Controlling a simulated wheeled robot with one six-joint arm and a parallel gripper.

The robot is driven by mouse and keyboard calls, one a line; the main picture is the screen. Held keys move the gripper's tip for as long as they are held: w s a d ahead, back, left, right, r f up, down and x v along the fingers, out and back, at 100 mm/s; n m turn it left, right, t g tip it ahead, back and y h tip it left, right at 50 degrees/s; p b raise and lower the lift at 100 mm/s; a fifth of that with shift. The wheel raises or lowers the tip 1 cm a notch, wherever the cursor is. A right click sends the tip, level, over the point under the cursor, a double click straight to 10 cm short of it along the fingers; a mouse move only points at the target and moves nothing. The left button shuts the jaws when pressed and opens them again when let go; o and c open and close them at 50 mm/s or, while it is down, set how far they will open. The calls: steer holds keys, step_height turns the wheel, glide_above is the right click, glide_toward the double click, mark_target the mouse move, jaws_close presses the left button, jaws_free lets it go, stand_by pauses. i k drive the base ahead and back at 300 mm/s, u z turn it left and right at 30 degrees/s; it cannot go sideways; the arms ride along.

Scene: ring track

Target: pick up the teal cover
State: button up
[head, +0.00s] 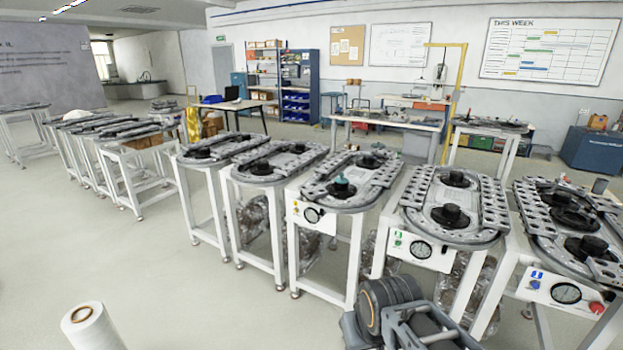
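The teal cover (341,184) is small in the head view. No gripper fingertips can be made out. Dark and grey machine parts at the bottom edge, right of the middle, may be my arm, well in front of the cover and apart from it. Nothing touches the cover from above.
Similar ring-track tables stand close on both sides, among them one to the right (450,215) and one to the left (272,165). Narrow gaps separate them. Clear plastic-like bundles (254,218) lie beneath some. Open floor (180,265) lies at the front left. A white roll-like cylinder (92,330) stands at bottom left.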

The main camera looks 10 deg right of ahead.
mark_target(339, 180)
steer(key=u, duration=0.75)
steer(key=i, duration=2.45)
steer(key=z, duration=1.1)
steer(key=i, duration=0.85)
steer(key=z, duration=0.75)
